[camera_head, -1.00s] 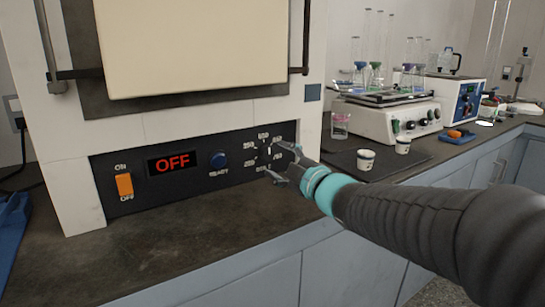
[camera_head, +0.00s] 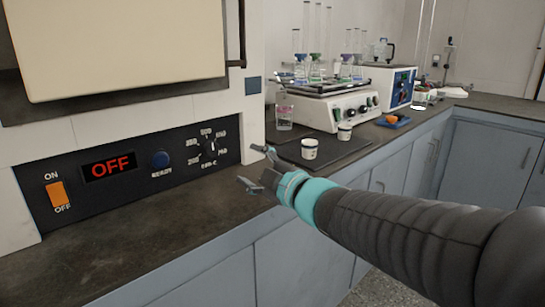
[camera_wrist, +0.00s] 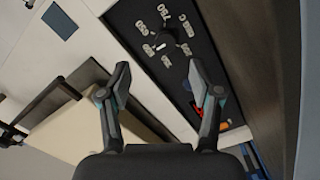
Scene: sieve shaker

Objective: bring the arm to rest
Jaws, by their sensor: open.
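My gripper (camera_head: 254,168) is open and empty in the head view. It is above the dark bench top, in front of the right end of the furnace's control panel (camera_head: 120,172). The black dial (camera_head: 209,147) on the panel is left of the fingers and apart from them. In the wrist view my gripper (camera_wrist: 158,90) has its two fingers spread wide, with nothing between them. The dial (camera_wrist: 165,42) shows beyond the fingertips there. My arm reaches in from the lower right. The panel display (camera_head: 108,166) reads OFF.
Two white cups (camera_head: 309,148) stand on a dark mat (camera_head: 337,158) behind my gripper. A beaker (camera_head: 284,117) and a shaker (camera_head: 330,105) with flasks are farther back. The bench top (camera_head: 110,256) at the lower left is clear.

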